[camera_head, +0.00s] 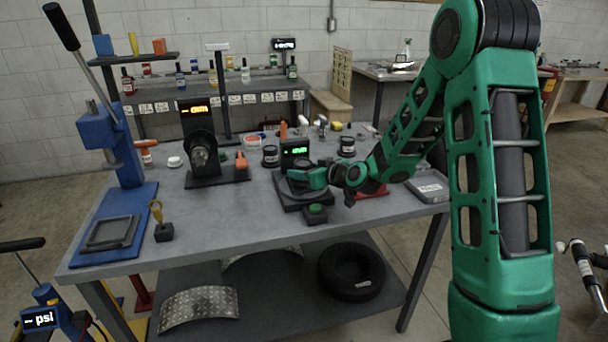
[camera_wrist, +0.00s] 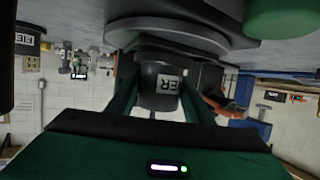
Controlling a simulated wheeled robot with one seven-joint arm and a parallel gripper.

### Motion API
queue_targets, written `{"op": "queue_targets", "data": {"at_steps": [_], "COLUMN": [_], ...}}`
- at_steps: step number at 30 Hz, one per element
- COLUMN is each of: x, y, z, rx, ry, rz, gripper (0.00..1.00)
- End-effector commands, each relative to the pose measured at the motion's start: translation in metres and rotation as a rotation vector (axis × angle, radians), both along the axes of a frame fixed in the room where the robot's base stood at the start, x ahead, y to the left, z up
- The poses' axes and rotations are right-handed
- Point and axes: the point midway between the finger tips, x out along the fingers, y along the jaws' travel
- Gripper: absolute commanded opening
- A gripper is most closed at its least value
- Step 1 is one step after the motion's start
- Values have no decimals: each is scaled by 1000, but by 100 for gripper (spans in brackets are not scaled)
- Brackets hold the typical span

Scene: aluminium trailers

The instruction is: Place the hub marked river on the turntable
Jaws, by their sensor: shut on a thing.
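My gripper (camera_head: 308,178) is low over the turntable (camera_head: 290,193), a dark round plate on a square base. In the wrist view, which looks upside down, its two green fingers are shut on a dark cylindrical hub (camera_wrist: 158,88). The hub's white label is partly covered; its visible letters end in "ER". The hub is right at the turntable disc (camera_wrist: 180,32); I cannot tell whether it rests on it. In the head view my gripper largely hides the held hub. Two other dark hubs (camera_head: 270,156) (camera_head: 347,146) stand farther back on the bench.
A display with green digits (camera_head: 295,148) stands behind the turntable. A green button on a block (camera_head: 315,212) is in front. A grey labelled box (camera_head: 428,187) lies right, a motor-like stand (camera_head: 200,155) left.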

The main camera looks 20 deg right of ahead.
Motion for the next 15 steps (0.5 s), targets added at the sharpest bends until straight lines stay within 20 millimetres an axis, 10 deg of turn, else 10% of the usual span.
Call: {"op": "queue_targets", "data": {"at_steps": [13,14,15], "x": [1,0,0], "y": [-1,-1,-1], "z": [-8,-9,-9], "rx": [1,0,0], "ry": [-4,-1,-1], "rz": [-1,-1,-1], "gripper": [0,54,63]}}
